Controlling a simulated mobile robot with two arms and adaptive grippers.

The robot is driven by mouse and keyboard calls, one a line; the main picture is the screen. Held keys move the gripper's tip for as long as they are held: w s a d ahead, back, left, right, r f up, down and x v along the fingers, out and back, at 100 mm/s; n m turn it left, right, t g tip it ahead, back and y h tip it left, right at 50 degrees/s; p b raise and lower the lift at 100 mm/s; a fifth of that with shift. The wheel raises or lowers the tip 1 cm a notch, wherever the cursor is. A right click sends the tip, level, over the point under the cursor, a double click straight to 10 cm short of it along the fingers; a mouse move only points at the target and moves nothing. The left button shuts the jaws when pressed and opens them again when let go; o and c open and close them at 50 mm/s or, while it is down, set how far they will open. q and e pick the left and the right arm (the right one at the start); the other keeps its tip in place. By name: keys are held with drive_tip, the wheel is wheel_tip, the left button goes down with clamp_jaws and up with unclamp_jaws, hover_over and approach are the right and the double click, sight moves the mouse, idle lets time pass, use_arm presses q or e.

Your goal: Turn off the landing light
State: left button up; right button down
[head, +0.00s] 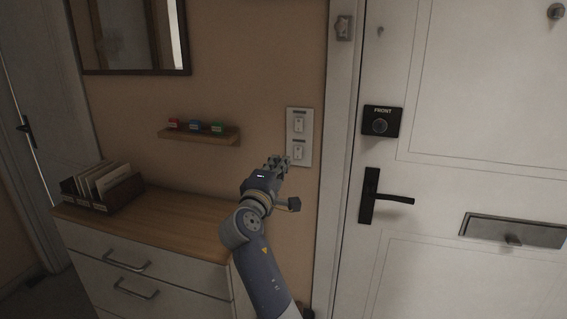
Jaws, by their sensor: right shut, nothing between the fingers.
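A pale wall plate with two switches, one above the other, is on the tan wall left of the door frame. The upper switch (298,125) is clear of my arm. The lower switch (298,153) is close to my fingertips. Their labels are too small to read. My right gripper (279,163) is shut and empty, just left of the lower switch. I cannot tell whether it touches the plate. My left gripper is not in view.
A white door with a black handle (387,197) stands right. A drawer chest (160,215) with a letter holder (103,188) stands left, below a small shelf (199,136) with several coloured items. A mirror (129,36) hangs above.

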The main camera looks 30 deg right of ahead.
drive_tip(key=shift+r+v, duration=0.15)
drive_tip(key=shift+v, duration=0.55)
drive_tip(key=shift+r+v, duration=0.15)
drive_tip(key=shift+v, duration=0.55)
drive_tip(key=shift+f, duration=0.1)
